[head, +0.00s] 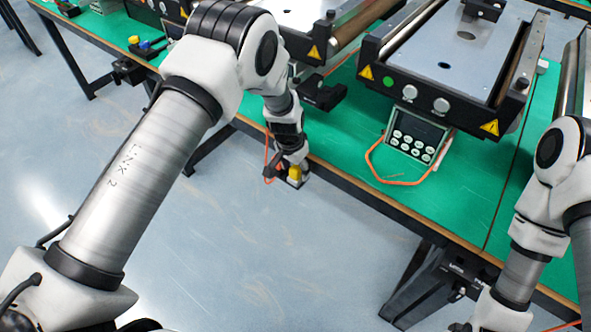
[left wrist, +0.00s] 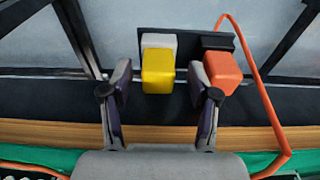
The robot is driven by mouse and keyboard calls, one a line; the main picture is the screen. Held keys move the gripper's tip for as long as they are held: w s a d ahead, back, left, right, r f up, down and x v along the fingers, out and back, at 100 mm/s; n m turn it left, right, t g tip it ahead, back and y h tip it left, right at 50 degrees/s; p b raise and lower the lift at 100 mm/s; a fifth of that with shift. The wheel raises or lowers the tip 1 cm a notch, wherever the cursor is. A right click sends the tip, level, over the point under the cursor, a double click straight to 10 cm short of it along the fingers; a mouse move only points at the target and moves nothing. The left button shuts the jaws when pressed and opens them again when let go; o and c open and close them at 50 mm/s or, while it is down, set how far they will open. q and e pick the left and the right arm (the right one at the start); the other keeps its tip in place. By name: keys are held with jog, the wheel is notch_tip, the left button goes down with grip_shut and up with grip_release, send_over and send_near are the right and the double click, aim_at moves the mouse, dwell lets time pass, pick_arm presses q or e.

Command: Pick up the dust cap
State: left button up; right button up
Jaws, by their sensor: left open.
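A yellow block, which looks like the dust cap (left wrist: 158,72), sits on a light grey socket on a black plate (left wrist: 190,38) at the table's front edge. It also shows in the head view, where the yellow cap (head: 295,170) is small below my left gripper (head: 290,157). In the left wrist view my left gripper (left wrist: 160,80) is open, one finger left of the cap and one right of it. I cannot tell how deep the fingers reach. An orange plug (left wrist: 222,72) with an orange cable stands close by the right finger. My right gripper is out of view.
Small conveyors (head: 455,55) stand on the green table top (head: 480,190). A keypad box (head: 415,137) lies in front of one, with an orange cable beside it. The floor (head: 300,265) before the table is clear. My right arm is at the right.

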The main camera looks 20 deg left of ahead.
pick_arm(q)
jog(key=shift+d+f, duration=0.2)
jog(key=shift+a, duration=0.1)
grip_shut()
jog(key=shift+r, duration=0.15)
